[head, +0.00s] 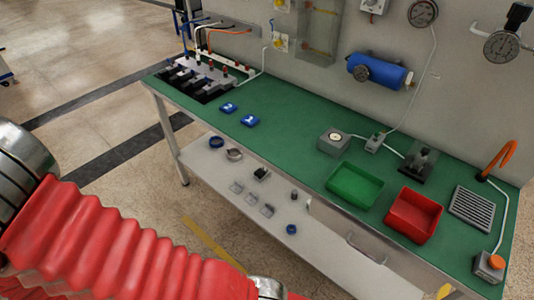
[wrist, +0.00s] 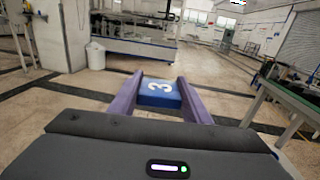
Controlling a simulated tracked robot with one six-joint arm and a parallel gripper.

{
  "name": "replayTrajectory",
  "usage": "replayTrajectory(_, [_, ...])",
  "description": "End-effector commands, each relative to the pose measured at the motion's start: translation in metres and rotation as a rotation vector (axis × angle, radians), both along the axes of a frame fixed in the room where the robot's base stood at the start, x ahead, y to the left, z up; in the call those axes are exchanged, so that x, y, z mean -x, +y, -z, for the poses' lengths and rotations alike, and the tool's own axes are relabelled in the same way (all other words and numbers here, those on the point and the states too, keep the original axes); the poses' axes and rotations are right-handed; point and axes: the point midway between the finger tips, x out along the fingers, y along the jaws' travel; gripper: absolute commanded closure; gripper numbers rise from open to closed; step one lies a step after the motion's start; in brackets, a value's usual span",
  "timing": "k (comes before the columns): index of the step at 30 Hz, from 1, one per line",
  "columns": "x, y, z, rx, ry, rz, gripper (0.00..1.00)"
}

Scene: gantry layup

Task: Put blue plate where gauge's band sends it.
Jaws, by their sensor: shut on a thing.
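My gripper (wrist: 160,82) shows in the wrist view with two purple fingers. It is shut on a blue plate (wrist: 158,94) marked with a white "3", held off the table over the floor. In the head view two more blue plates with white marks lie on the green bench, one farther back (head: 229,107) and one nearer (head: 250,120). A small boxed gauge (head: 334,141) with a white dial stands on the bench; its bands and needle are too small to read. A green tray (head: 354,186) and a red tray (head: 413,214) stand to its right.
A grey slatted rack (head: 472,208) and an orange-topped button box (head: 489,264) sit at the bench's right. Black clamps (head: 196,79) fill the left end. Two round dials (head: 423,13) (head: 502,46) and a blue cylinder (head: 379,71) are on the wall. The middle of the green top is clear.

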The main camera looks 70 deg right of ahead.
Motion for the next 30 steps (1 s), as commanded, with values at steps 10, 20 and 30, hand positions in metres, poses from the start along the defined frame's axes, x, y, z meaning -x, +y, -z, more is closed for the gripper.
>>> replayTrajectory(10, [0.001, -0.062, -0.001, 0.003, -0.002, 0.134, 0.82])
replayTrajectory(20, [0.029, -0.195, -0.004, 0.009, -0.007, 0.43, 0.82])
replayTrajectory(30, [0.093, -0.322, -0.006, 0.012, -0.008, 0.737, 0.82])
